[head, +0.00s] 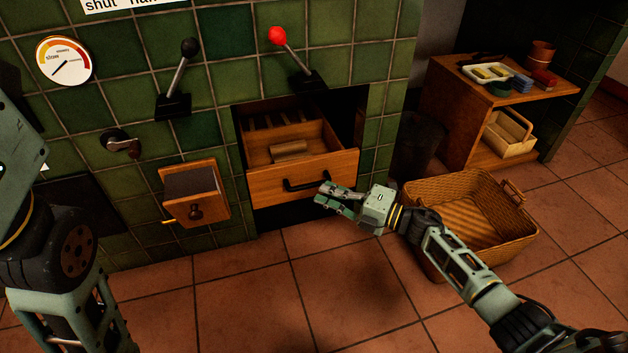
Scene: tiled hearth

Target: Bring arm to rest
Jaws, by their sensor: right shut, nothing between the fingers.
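My right arm reaches in from the lower right. Its gripper (322,196) is shut and empty, just in front of the open wooden drawer (270,187) in the green tiled hearth. The fingertips are close to the right end of the drawer's black handle (305,183); I cannot tell whether they touch it. A wooden block (289,150) lies inside the drawer. My left arm shows at the left edge, but its gripper is out of view.
A wicker basket (510,225) stands on the floor close by my right arm. A small wooden box door (206,207) juts from the tiles. A red-knobbed lever (290,52) and a black-knobbed lever (182,70) stick out above. A wooden shelf (450,95) stands at the back right.

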